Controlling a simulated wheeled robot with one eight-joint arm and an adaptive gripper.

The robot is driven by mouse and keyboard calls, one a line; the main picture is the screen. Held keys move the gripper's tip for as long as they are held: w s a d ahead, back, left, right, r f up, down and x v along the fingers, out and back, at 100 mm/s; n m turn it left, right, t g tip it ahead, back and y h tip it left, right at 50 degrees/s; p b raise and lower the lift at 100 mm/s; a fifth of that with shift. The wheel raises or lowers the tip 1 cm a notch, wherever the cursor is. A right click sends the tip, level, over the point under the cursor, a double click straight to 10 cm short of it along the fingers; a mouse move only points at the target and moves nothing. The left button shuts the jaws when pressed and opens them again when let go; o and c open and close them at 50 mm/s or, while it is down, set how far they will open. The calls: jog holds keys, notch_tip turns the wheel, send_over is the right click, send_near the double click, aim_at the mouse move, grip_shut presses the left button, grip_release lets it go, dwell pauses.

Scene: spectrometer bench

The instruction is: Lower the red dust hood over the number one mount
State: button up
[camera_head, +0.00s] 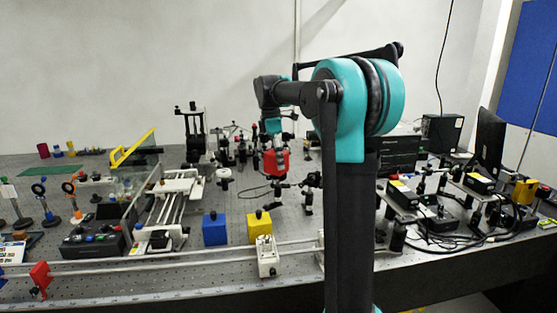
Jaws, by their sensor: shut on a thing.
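The red dust hood (276,163) is held in the air over the middle of the bench. My gripper (273,143) is above it and shut on its top. The fingertips are small and hard to make out. Dark posts and mounts (307,190) stand below and to the right of the hood. I cannot read any number, so I cannot tell which is the number one mount.
A blue block (215,229) and a yellow block (259,228) stand at the front, behind a white box (267,258). A rail frame (177,192) is on the left. Electronics and cables (463,217) crowd the right. Optics stand behind the hood.

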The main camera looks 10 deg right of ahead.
jog(key=shift+f, duration=0.7)
jog(key=shift+f, duration=0.35)
jog(key=shift+f, duration=0.3)
jog(key=shift+f, duration=0.35)
jog(key=shift+f, duration=0.5)
dwell(0.3)
jog(key=o, duration=1.3)
